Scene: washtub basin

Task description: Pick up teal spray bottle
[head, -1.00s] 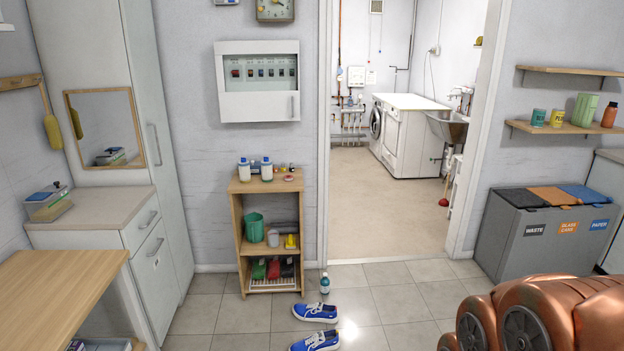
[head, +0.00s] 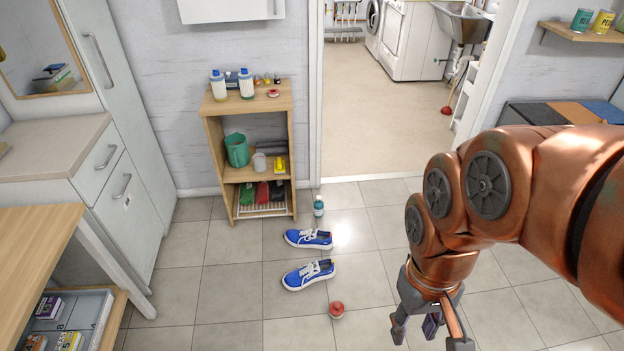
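A small teal bottle (head: 319,206) with a pale label stands upright on the tiled floor, just right of the wooden shelf unit's foot. It is the only teal bottle I can make out; its spray top is too small to tell. My gripper (head: 430,332) hangs at the lower right, pointing down, with its fingers spread apart. It is well to the right of and nearer than the bottle, not touching it. A dark purple-blue piece shows between the fingers; I cannot tell whether it is part of the gripper.
Two blue shoes (head: 307,275) and a red round item (head: 336,310) lie on the floor before the bottle. The shelf unit (head: 212,150) holds white bottles, a green bin and colored items. A wooden table (head: 35,245) stands left. Floor around my gripper is mostly clear.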

